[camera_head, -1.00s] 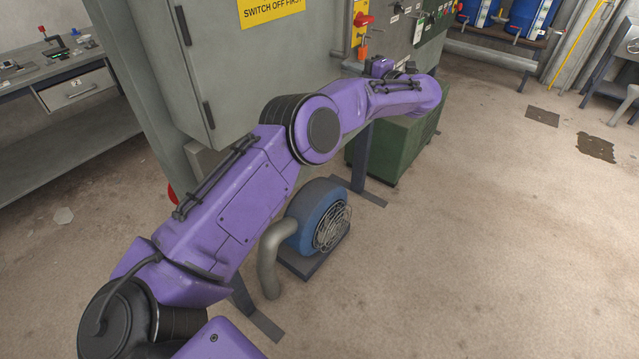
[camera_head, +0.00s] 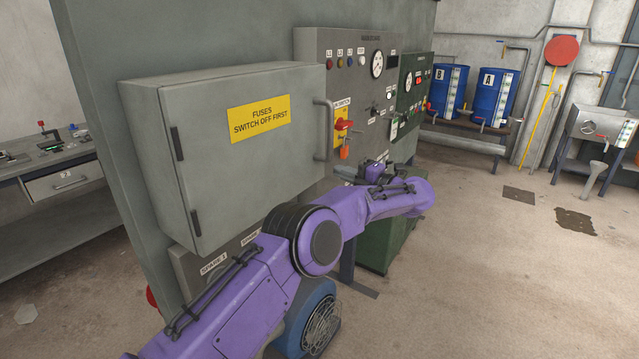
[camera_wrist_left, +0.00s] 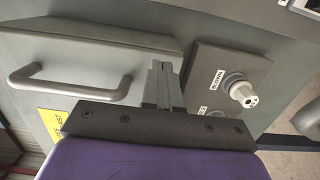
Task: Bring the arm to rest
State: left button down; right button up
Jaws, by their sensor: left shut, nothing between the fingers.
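My left arm, purple with black joints, reaches from the bottom left of the head view across the front of the grey panel (camera_head: 318,48). Its left gripper (camera_head: 345,172) is small and partly hidden at the far end, beside the panel. In the left wrist view the two grey fingers (camera_wrist_left: 163,84) are together with nothing between them. Beyond them are a grey surface with a bar handle (camera_wrist_left: 70,82) and a small box with a pale knob (camera_wrist_left: 242,94). I cannot tell whether the fingers touch anything. My right gripper is not in view.
A fuse cabinet (camera_head: 222,190) with a yellow sign juts out above my arm. A blue blower (camera_head: 312,318) stands below it, and a green cabinet (camera_head: 385,240) stands behind the forearm. Blue drums (camera_head: 492,97) sit far back. The floor at right (camera_head: 500,280) is open.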

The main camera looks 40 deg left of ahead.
pick_arm(q)
jog(key=d+b, duration=0.2)
jog(key=d, duration=0.8)
jog(key=shift+w+d, duration=0.35)
jog(key=shift+w, duration=0.05)
